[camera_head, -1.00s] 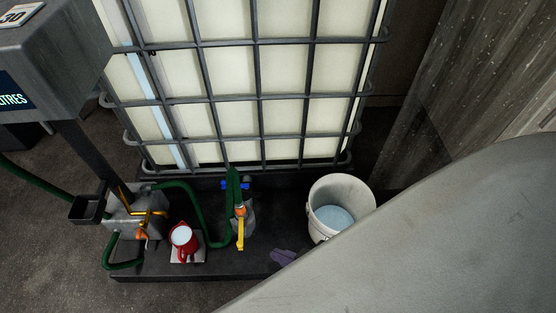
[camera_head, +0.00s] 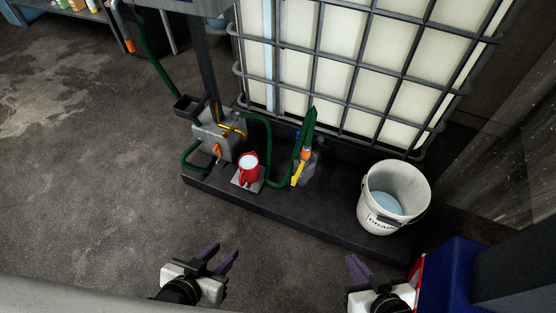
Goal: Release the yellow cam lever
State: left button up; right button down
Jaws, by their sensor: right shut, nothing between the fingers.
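The yellow cam lever (camera_head: 298,174) hangs down at an angle from an orange coupling (camera_head: 306,153) below the green hose (camera_head: 310,125), in front of the caged white tank (camera_head: 360,65). My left gripper (camera_head: 222,257) is in front of the dark plinth, below and left of the lever, open and empty. My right gripper (camera_head: 356,268) is below and right of the lever, shut with nothing in it. Both are well apart from the lever. Part of the fitting behind the lever is hidden.
A grey metal box (camera_head: 215,138) with hoses is further left. A white bucket (camera_head: 393,195) is to the right. Open floor (camera_head: 90,190) lies to the left.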

aim_at(294, 178)
jog(key=u, duration=0.05)
jog(key=i, duration=0.6)
jog(key=z, duration=0.15)
jog(key=k, duration=1.35)
jog(key=z, duration=0.45)
jog(key=i, duration=1.55)
jog(key=u, duration=0.6)
